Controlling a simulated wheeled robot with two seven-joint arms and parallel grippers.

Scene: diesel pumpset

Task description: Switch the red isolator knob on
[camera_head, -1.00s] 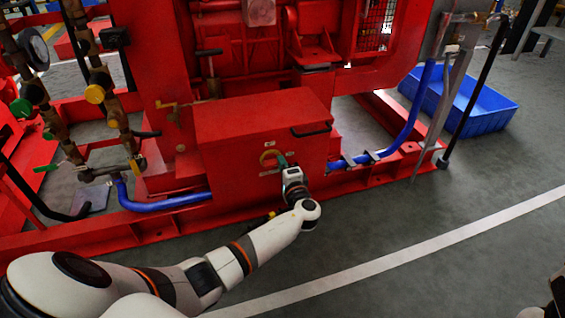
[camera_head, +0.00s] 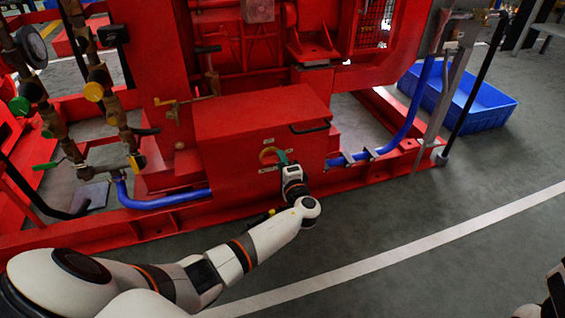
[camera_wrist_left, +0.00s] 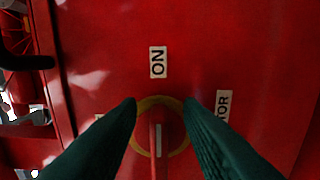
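The red isolator knob (camera_wrist_left: 153,135) sits inside a yellow ring on a red box face, in the lower middle of the left wrist view. Its raised bar lies in line with the white ON label (camera_wrist_left: 157,62), and a white mark shows on it. In the head view the yellow ring (camera_head: 267,154) shows, partly covered by my gripper. My left gripper (camera_head: 283,159) is at the box front. In the left wrist view its two dark green fingers (camera_wrist_left: 160,106) are apart, one on each side of the knob. Contact with the knob cannot be told.
The red box (camera_head: 235,125) stands on the red pumpset frame. A label ending in TOR (camera_wrist_left: 222,106) is right of the knob in the wrist view. Blue hoses (camera_head: 165,201) run on both sides. A blue crate (camera_head: 488,112) stands at right. The floor in front is clear.

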